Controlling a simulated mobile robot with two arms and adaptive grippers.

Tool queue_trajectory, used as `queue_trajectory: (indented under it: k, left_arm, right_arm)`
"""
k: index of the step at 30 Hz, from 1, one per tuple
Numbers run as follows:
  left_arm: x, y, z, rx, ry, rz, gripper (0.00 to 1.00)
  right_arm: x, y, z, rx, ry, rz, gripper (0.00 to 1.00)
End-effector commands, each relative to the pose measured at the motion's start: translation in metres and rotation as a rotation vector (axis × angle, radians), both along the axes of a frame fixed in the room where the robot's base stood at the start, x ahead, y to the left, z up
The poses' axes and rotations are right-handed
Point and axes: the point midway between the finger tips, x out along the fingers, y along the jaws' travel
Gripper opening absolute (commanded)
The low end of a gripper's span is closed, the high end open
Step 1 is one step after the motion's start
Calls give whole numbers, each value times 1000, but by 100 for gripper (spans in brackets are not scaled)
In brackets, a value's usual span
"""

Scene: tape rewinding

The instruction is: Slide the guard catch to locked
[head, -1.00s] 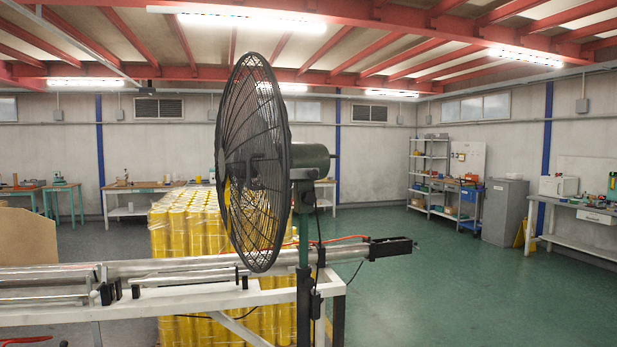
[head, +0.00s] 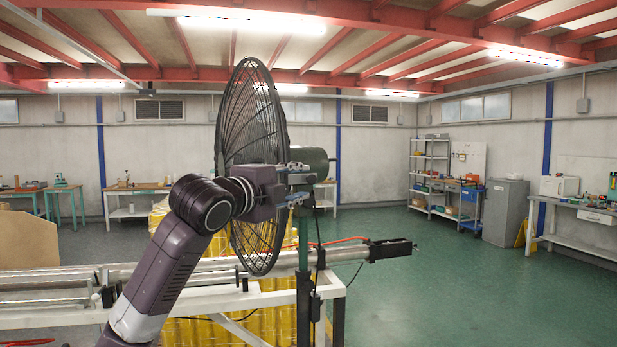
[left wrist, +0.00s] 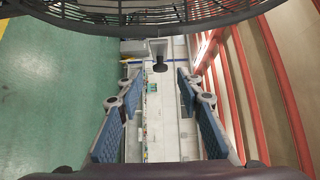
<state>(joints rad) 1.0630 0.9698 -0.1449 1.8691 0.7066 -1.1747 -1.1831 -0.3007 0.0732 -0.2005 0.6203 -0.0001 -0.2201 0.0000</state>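A large fan with a black wire guard (head: 245,110) stands on a green post; its green motor housing (head: 318,160) is behind the guard. The guard's rim also crosses the top of the left wrist view (left wrist: 160,15). My left gripper (head: 303,182) points right, in front of the motor and partly covering guard and housing. Its blue-padded fingers are apart and empty in the left wrist view (left wrist: 157,92). Between them shows a small dark knob (left wrist: 160,66) beside a pale block; I cannot tell whether it is the guard catch. No catch is clearly visible in the head view. My right gripper is not in view.
A white frame with metal rollers (head: 200,270) runs below the fan, with a black-ended bar (head: 390,248) sticking out right. Yellow rolls (head: 200,325) stand behind it. A shelf (head: 428,170) and grey cabinet (head: 505,207) stand far right. The green floor (head: 450,290) on the right is clear.

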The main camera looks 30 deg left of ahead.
Motion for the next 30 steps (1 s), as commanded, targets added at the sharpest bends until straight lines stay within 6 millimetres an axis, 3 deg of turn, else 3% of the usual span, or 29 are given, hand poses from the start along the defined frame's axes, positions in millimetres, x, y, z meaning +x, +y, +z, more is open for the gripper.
queue_trajectory:
  k: [3,9,19,28,30]
  left_arm:
    - [21,1,3,-4,2,-1,34]
    - [42,3,2,-3,1,0,34]
    - [46,4,0,-1,-1,2,34]
    - [45,4,0,-2,-1,1,1]
    - [45,4,0,-2,-1,1,0]
  right_arm:
    - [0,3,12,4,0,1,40]
    - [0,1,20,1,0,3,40]
    - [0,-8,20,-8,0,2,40]
    - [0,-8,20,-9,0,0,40]
    - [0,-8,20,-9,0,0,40]
